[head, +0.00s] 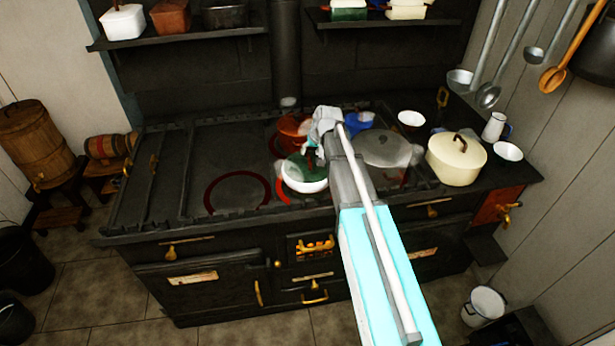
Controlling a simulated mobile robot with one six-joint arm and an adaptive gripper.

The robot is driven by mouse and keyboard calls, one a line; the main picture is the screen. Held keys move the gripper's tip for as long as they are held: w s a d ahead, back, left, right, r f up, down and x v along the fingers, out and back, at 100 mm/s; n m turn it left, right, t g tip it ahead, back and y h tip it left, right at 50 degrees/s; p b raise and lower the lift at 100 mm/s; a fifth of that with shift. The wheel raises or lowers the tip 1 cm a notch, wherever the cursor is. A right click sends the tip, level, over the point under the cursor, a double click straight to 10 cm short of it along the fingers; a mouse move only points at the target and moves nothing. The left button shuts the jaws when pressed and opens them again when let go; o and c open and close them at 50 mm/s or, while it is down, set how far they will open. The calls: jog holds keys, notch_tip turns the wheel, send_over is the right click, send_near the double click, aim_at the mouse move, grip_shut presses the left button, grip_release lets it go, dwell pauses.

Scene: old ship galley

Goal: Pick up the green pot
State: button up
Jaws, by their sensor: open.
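The green pot (297,166) is on the dark stove top near the middle of the head view. Its dark green part shows just above a white bowl-like shape (305,186); I cannot tell whether the two are one piece. My gripper (311,150) is open and hangs over the green pot's right side, its fingers partly covering the pot. Whether the fingers touch the pot is unclear. My arm reaches in from the lower right and hides part of the stove behind it.
An orange-red pot (293,128) stands close behind the green pot. A blue pot (359,123), a large grey lidded pan (382,149) and a cream lidded pot (456,160) stand to the right. The stove's left side (215,160) is clear. A raised rail edges the stove top.

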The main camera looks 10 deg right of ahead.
aim_at(309, 155)
jog(key=shift+b+x, duration=1.65)
jog(key=shift+x, duration=0.45)
grip_shut()
